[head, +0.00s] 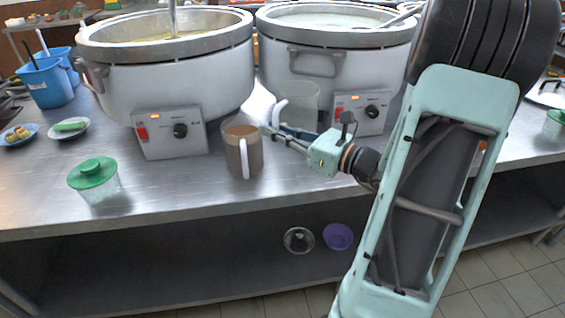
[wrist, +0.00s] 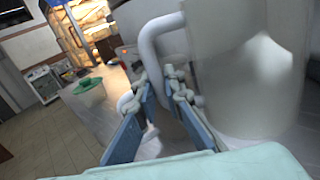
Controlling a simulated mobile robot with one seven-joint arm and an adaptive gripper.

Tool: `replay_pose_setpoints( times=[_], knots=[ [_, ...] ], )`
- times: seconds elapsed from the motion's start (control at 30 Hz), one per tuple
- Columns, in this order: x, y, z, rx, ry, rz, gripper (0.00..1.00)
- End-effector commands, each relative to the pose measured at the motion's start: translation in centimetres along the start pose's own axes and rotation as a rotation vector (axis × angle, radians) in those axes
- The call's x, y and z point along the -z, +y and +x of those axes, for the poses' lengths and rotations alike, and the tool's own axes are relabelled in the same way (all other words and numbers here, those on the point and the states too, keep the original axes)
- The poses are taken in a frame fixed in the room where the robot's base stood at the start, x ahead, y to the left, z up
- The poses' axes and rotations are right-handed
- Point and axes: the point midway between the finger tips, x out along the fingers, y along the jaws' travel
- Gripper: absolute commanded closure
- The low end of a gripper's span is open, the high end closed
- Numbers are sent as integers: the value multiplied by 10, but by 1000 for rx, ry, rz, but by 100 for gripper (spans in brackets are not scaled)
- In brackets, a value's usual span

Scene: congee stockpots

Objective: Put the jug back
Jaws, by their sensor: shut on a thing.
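A translucent, pale jug (head: 299,100) with a white handle is at the counter between the two stockpots. It fills the right side of the wrist view (wrist: 245,75), and its handle (wrist: 151,42) curves down between my fingers. My gripper (head: 268,130) is shut on that handle; its blue fingers also show in the wrist view (wrist: 163,112). I cannot tell whether the jug's base touches the counter, as my gripper partly covers it. A second jug (head: 236,150), holding brown liquid, stands upright just left of my fingertips, its white handle facing forward.
The steel counter (head: 165,187) carries a left stockpot (head: 180,80) and a right stockpot (head: 345,65). A green-lidded container (head: 95,178), small plates (head: 69,128) and a blue bucket (head: 46,84) stand left. Bare counter lies between the container and the brown jug.

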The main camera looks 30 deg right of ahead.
Motion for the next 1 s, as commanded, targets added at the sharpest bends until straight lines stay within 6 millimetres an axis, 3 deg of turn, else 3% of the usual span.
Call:
replay_pose_setpoints(
  times=[0.03,0.1,0.37,0.6,0.97,1.0],
  knots=[
    [16,-1,0,1,0,7,100],
    [29,-2,0,0,0,7,100],
    [52,-2,0,-1,-1,2,100],
    [84,-4,0,-1,-1,3,100],
    [87,-4,0,-1,-1,1,100],
    [86,-4,0,-1,0,1,87]
  ],
)
